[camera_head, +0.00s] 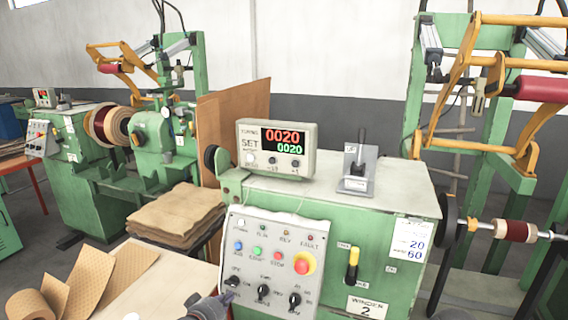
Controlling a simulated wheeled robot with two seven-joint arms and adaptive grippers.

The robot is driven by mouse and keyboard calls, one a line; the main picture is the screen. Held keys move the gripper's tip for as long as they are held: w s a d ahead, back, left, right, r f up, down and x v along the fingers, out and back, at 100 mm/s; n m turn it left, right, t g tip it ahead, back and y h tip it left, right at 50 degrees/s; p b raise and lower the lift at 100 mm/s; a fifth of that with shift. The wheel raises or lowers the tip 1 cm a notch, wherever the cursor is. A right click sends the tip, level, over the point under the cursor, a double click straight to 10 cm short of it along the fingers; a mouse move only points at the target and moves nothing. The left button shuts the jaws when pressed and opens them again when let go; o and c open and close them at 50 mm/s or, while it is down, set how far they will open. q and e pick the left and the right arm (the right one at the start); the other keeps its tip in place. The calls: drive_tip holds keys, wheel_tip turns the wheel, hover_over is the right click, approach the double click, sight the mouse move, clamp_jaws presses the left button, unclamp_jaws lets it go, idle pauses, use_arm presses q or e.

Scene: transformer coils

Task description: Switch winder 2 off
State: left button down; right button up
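Winder 2 is the green machine with the label plate "WINDER 2" (366,306) on its front. Its grey control panel (245,264) carries a row of lamps, blue, green and red buttons, a red emergency stop (304,264) on yellow, and three black rotary knobs. The left knob (232,281) is turned at a slant; the middle knob (263,291) and right knob (295,300) sit beside it. The counter display (277,148) is lit and shows 0020 twice. My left gripper (222,299) is at the bottom edge, just below the left knob; its fingers are mostly cut off. My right gripper is out of view.
A yellow-and-black lever (352,264) sticks out right of the panel. A lever box (358,169) stands on the machine top. Stacked brown sheets (177,213) lie to the left, with paper rolls (36,304) in front. Another green winder (80,165) stands behind at left.

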use_arm(q)
drive_tip(key=shift+w+r+p, duration=0.2)
drive_tip(key=shift+r+p, duration=0.2)
drive_tip(key=shift+r, duration=0.15)
idle(0.9)
drive_tip(key=shift+s+d+r, duration=0.1)
drive_tip(key=shift+d, duration=0.35)
idle(0.4)
drive_tip(key=shift+d+r+b, duration=0.2)
drive_tip(key=shift+d+b, duration=0.05)
drive_tip(key=shift+b, duration=0.05)
drive_tip(key=shift+d+r, duration=0.15)
drive_tip(key=shift+d, duration=0.1)
idle(0.5)
drive_tip(key=shift+s+d+f+b, duration=0.2)
drive_tip(key=shift+s+f+b, duration=0.05)
drive_tip(key=shift+b, duration=0.15)
drive_tip(key=p+v, duration=0.2)
drive_tip(key=v, duration=0.4)
